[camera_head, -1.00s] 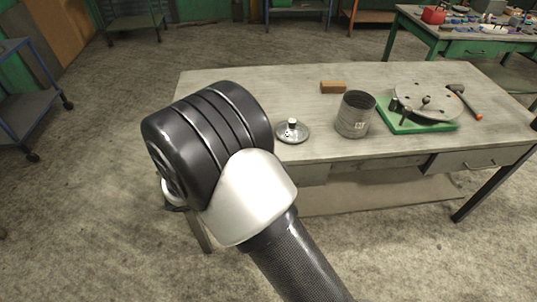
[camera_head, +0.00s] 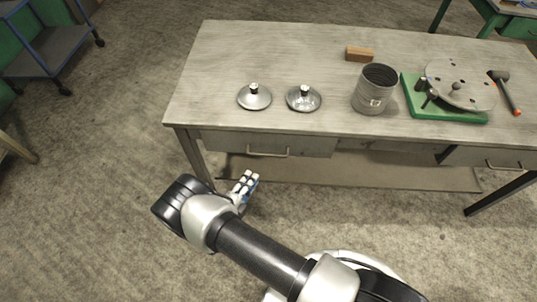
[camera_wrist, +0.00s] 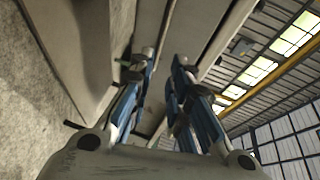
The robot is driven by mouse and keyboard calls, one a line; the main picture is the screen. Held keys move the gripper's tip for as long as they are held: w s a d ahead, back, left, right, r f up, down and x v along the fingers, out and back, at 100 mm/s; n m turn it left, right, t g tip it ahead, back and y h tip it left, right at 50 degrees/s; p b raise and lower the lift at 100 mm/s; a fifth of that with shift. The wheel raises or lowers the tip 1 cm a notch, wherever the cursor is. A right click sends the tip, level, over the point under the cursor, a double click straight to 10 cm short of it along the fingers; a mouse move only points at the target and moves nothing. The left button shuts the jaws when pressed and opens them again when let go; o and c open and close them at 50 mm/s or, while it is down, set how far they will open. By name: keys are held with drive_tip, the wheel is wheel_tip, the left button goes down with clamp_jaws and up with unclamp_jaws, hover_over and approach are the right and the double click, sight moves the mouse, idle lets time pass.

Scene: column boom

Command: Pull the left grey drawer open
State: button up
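The left grey drawer (camera_head: 225,141) is under the near edge of the workbench, left of the middle, and looks flush with the bench front. Its bar handle (camera_head: 268,154) is in plain view. My gripper (camera_head: 246,182) is below and slightly left of the handle in the head view, apart from it. In the wrist view the two blue-padded fingers of my gripper (camera_wrist: 162,62) stand apart with nothing held between them. Grey bench surfaces show beyond the fingertips; I cannot tell which is the drawer front.
The workbench (camera_head: 215,75) holds two round metal lids (camera_head: 254,98) (camera_head: 303,99), a metal can (camera_head: 374,92), a wooden block (camera_head: 359,54), a green board (camera_head: 412,101) with a disc, and a hammer (camera_head: 508,94). A right drawer (camera_head: 465,156) is also there. The floor in front is clear.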

sight(268, 155)
drive_tip(key=b+x, duration=0.2)
drive_tip(key=x, duration=1.2)
drive_tip(key=shift+w+d+f, duration=0.2)
drive_tip(key=shift+w, duration=0.05)
drive_tip(key=shift+c, duration=0.3)
clamp_jaws()
